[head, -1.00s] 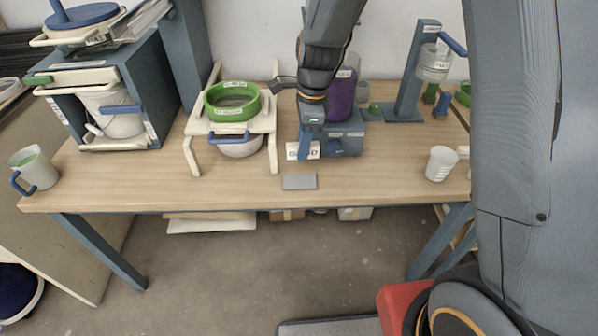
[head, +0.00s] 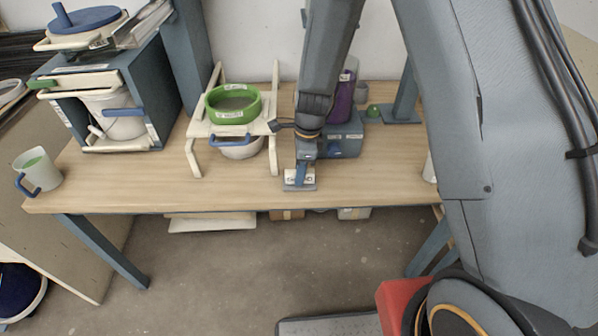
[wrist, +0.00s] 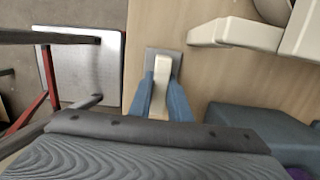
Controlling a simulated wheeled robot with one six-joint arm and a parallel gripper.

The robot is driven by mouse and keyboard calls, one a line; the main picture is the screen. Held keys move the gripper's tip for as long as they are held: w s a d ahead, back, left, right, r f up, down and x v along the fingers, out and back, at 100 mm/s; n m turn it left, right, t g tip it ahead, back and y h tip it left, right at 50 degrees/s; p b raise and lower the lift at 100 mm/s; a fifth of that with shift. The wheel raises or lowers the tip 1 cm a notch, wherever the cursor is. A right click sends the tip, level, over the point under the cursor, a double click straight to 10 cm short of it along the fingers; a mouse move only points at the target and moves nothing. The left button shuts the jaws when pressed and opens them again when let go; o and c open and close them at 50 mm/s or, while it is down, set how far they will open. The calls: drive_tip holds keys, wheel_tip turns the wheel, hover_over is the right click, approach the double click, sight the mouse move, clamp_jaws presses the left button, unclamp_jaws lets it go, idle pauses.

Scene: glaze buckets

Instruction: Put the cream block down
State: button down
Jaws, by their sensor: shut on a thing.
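My gripper (head: 301,174) is shut on the cream block (head: 291,178), which has a dark-lettered label facing the head camera. In the wrist view the cream block (wrist: 160,84) sits between my two blue fingers (wrist: 160,98). The block is over the grey plate (head: 309,187) near the table's front edge. The grey plate (wrist: 151,58) shows around the block's end in the wrist view. I cannot tell whether the block touches the plate.
A cream stand (head: 196,150) with a green sieve (head: 233,112) and a white bowl (head: 238,150) is left of my gripper. A blue-grey box (head: 350,140) with a purple container stands behind right.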

drive_tip(key=shift+f, duration=0.15)
drive_tip(key=c, duration=1.7)
unclamp_jaws()
drive_tip(key=shift+o, duration=0.2)
wheel_tip(320, 180, up, 12)
drive_tip(key=d+b, duration=0.2)
drive_tip(key=b, duration=0.1)
drive_tip(key=s+d+r+n+t+h, duration=0.1)
drive_tip(key=s+d+r+n, duration=0.3)
drive_tip(key=s+d+n, duration=0.8)
drive_tip(key=s+n, duration=0.3)
drive_tip(key=n, duration=0.3)
drive_tip(key=shift+d, duration=0.35)
